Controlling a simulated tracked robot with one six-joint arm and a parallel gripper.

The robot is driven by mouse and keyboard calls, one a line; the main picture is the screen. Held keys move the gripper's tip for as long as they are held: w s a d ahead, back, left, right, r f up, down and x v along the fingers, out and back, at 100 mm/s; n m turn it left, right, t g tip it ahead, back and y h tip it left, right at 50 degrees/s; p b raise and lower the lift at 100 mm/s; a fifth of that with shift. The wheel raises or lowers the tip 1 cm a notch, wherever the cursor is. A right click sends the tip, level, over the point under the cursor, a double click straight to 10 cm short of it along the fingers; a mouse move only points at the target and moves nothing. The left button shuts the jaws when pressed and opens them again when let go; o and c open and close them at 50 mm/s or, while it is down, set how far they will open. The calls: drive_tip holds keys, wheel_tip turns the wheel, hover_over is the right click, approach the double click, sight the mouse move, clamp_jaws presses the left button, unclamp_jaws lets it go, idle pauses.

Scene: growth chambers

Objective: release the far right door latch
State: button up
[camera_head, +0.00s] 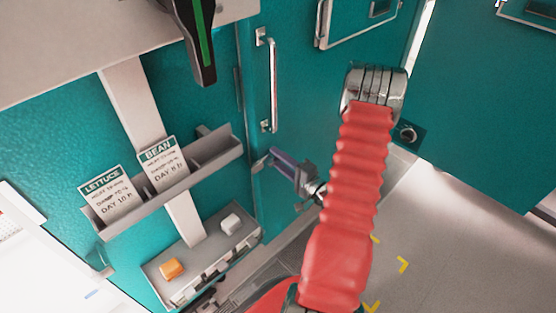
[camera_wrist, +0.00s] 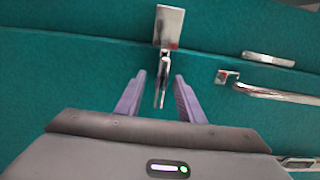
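A metal door latch shows in the wrist view, with a bright plate (camera_wrist: 169,27) at the top and a narrow lever (camera_wrist: 162,88) hanging toward me. My gripper (camera_wrist: 160,75) has two purple fingers, spread apart. The lever lies between them, with gaps visible on both sides, so the gripper is not shut on it. In the head view, my gripper (camera_head: 276,159) is at the teal door's left edge, below the long door handle. The latch (camera_head: 261,161) is small there and partly hidden by the fingers.
The upright metal door handle (camera_head: 273,80) is above my gripper; its bar also shows in the wrist view (camera_wrist: 278,94). To the left are a grey rack with the LETTUCE card (camera_head: 108,193) and BEAN card (camera_head: 163,164), and a tray (camera_head: 213,255) below. Floor is clear at lower right.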

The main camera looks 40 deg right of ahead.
drive_tip(key=shift+c, duration=0.5)
clamp_jaws()
drive_tip(key=shift+a+f, duration=0.1)
